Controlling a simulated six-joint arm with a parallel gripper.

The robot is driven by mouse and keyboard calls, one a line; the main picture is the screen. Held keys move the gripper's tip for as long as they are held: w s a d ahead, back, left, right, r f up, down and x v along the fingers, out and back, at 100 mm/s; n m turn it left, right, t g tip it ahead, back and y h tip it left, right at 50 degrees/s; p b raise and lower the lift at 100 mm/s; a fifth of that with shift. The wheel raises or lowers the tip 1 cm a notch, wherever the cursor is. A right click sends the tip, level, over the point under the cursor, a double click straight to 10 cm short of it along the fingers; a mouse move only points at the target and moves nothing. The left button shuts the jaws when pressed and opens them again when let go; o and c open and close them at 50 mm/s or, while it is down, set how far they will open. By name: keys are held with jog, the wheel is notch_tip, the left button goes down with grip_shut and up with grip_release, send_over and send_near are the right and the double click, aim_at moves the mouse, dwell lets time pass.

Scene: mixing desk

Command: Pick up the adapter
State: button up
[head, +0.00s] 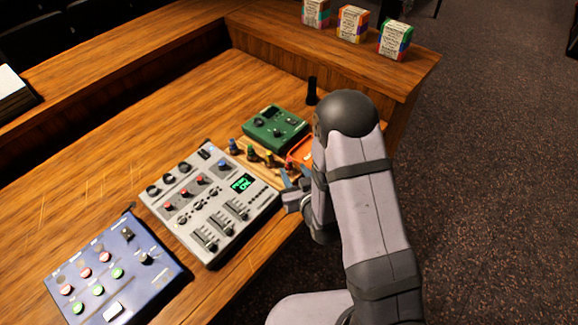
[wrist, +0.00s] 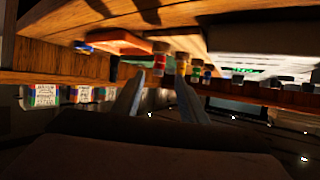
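Several small coloured adapter-like plugs stand in a row on a wooden strip between the grey mixer and the green box. In the head view one is blue (head: 234,147) and another is green and yellow (head: 251,154). In the wrist view I see a red one (wrist: 160,55), a yellow one (wrist: 182,63) and a green one (wrist: 196,68). I cannot tell which is the adapter meant. My gripper (head: 291,190) is at the desk's front edge, beside the near end of the row. Its two fingers (wrist: 158,98) are apart with nothing held between them.
The grey mixer (head: 210,200) lies left of my gripper, and a blue control box (head: 115,270) farther left. The green box (head: 276,130) and an orange tray (head: 302,151), partly hidden by my arm, lie behind. A black cylinder (head: 312,90) stands farther back. Lettered boxes (head: 352,24) sit on the ledge.

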aim_at(290, 164)
jog(key=shift+p+x, duration=0.9)
jog(key=shift+x, duration=0.65)
jog(key=shift+p+x, duration=0.85)
jog(key=shift+x, duration=1.25)
jog(key=shift+d+f, duration=0.1)
jog(key=shift+c, duration=0.4)
grip_shut()
